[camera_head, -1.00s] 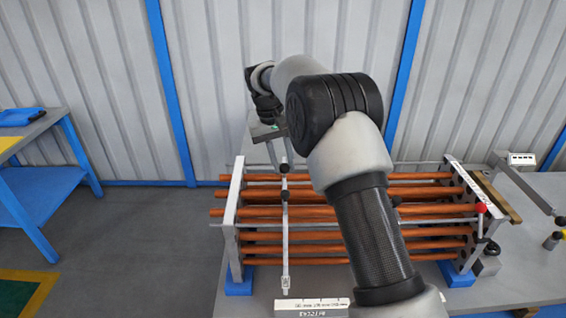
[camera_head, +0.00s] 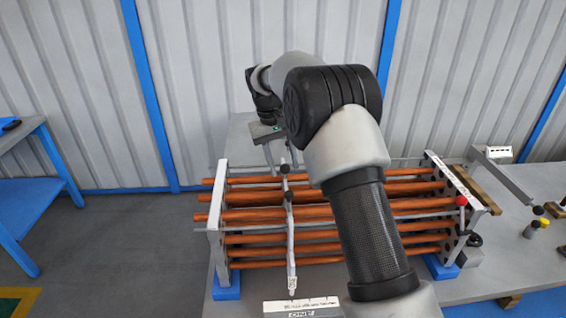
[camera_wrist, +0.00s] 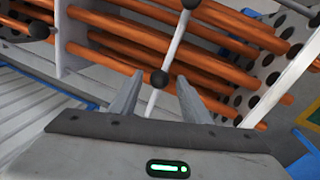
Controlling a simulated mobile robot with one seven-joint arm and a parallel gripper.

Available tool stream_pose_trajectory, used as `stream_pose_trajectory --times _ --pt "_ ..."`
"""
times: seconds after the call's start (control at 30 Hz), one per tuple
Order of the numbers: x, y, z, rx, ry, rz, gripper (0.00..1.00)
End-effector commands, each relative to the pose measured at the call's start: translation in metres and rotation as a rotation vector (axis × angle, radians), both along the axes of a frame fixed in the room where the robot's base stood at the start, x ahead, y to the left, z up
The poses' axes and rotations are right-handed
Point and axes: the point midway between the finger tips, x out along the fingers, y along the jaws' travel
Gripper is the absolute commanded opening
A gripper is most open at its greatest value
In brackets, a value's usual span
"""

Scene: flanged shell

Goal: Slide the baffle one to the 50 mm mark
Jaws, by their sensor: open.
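The baffle (camera_head: 291,235) is a thin grey upright piece seen edge-on, crossing the orange tubes in the left part of the bundle; whether it is baffle one I cannot read. Black ball knobs sit on its upper part. My gripper (camera_head: 279,152) is behind the bundle, close to the baffle's top. In the wrist view my open gripper (camera_wrist: 160,88) straddles a grey rod with a black knob (camera_wrist: 160,78); contact with the fingers cannot be told. A white marked strip (camera_head: 302,307) lies at the front, too small to read for a 50 mm mark.
Orange tubes (camera_head: 255,213) run between a left end plate (camera_head: 216,225) and a right end plate (camera_head: 455,182). A red knob (camera_head: 461,201) is at the right end. My arm hides the middle of the bundle. A blue table (camera_head: 30,190) stands far left.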

Motion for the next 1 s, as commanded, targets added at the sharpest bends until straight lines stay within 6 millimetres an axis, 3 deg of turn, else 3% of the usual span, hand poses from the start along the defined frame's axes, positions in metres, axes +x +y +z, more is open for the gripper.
stream_pose_trajectory --times 0.13,0.27,0.7,1.0 --pt "0.0 0.001 0.005 0.0 0.0 0.0 0.43" --pt "0.0 0.005 0.024 0.001 -0.003 0.001 0.43" --pt "-0.004 0.025 0.129 0.002 -0.003 0.001 0.43" --pt "-0.006 0.032 0.168 0.0 -0.001 0.0 0.43"
